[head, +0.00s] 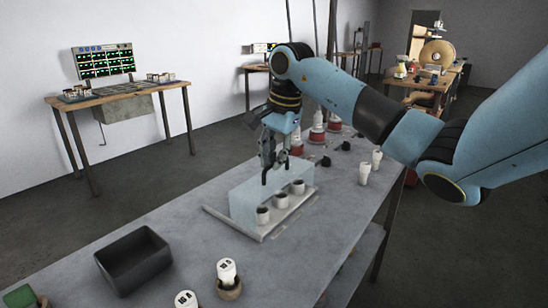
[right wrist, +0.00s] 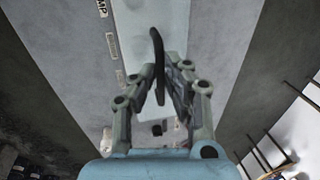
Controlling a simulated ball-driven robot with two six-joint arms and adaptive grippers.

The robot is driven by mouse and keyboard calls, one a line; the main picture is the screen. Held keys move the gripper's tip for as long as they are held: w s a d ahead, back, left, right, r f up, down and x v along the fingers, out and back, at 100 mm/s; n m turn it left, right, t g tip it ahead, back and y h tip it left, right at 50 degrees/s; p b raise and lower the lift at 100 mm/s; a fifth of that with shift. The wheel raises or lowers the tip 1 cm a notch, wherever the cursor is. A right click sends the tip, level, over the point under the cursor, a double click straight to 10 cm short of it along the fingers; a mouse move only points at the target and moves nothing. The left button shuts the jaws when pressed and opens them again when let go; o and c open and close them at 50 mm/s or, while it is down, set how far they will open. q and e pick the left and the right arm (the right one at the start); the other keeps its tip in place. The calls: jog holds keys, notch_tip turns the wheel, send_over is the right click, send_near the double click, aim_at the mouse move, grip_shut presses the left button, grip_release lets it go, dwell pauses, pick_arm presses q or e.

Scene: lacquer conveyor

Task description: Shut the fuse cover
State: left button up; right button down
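The fuse cover (head: 243,203) is a pale blue, see-through box-like piece on the fuse block's base (head: 272,232). It stands up behind a row of white fuses with dark tops (head: 281,201), which show uncovered on its near right side. My right gripper (head: 273,176) is at the cover's upper part, pointing down. In the right wrist view, the right gripper's fingers (right wrist: 160,75) lean inward around a dark curved bar (right wrist: 157,50), perhaps a handle on the cover. Whether both fingers press on it is unclear. My left gripper is out of view.
A black open bin (head: 135,262) stands on the grey bench at the near left. White labelled fuses (head: 227,272) stand at the front edge. Red-and-white parts (head: 317,128) and two white pieces (head: 364,173) stand at the back and right. The bench left of the cover is clear.

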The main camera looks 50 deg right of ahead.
dwell(0.4)
jog(key=shift+s+d+f+b, duration=0.1)
jog(key=shift+s+d+b, duration=0.05)
jog(key=shift+s+b, duration=0.5)
jog(key=shift+s, duration=0.1)
jog(key=c, duration=1.4)
grip_release()
jog(key=shift+s, duration=0.15)
jog(key=shift+r, duration=0.35)
notch_tip(320, 180, up, 11)
jog(key=s, duration=0.2)
jog(key=shift+r, duration=0.15)
jog(key=shift+s, duration=0.2)
